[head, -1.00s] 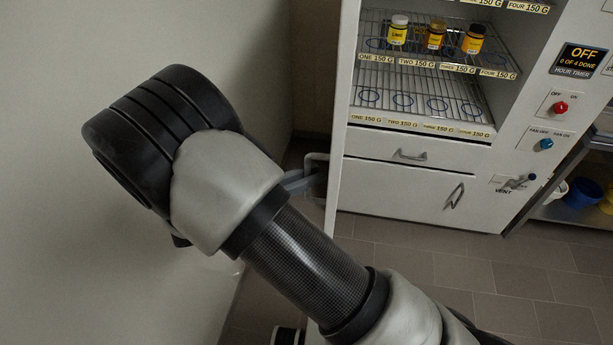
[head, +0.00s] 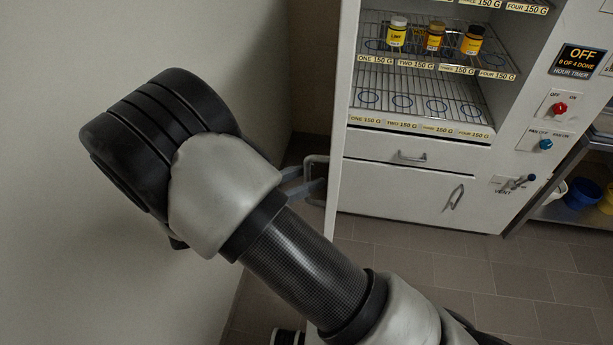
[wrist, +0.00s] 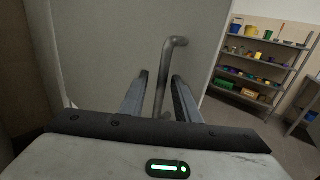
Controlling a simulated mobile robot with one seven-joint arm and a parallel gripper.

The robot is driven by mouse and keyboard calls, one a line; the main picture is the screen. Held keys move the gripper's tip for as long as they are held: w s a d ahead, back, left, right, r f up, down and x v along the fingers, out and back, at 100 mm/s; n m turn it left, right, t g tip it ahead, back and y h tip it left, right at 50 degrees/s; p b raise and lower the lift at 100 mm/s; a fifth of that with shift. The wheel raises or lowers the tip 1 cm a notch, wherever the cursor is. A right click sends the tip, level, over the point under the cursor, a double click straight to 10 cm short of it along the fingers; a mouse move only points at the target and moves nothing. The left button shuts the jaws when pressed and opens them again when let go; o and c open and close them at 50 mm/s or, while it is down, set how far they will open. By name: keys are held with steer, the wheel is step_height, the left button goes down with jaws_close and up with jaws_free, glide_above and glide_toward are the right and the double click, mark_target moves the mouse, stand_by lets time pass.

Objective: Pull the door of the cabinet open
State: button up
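The cabinet (head: 400,182) is white, with open wire shelves in front. Its door (wrist: 120,45) shows as a pale flat panel in the wrist view. In the head view the door (head: 348,70) is nearly edge-on at the cabinet's left, standing open beside the shelves. A grey bar handle (wrist: 169,65) sticks out from the panel; it also shows in the head view (head: 308,180). My gripper (wrist: 159,76) is open, its two fingers on either side of the handle with a gap left. In the head view the fingers are partly hidden by my arm.
Several yellow-labelled jars (head: 435,38) stand on a wire shelf. A drawer (head: 410,148) and a lower panel with a slanted handle (head: 454,197) are below. A bare wall lies close left of my arm. A rack with coloured bins (wrist: 255,70) stands beyond. The tiled floor (head: 440,270) is clear.

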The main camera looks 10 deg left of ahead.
steer(key=b+v, duration=0.1)
steer(key=v, duration=1)
steer(key=shift+s+a, duration=0.2)
steer(key=shift+a, duration=0.1)
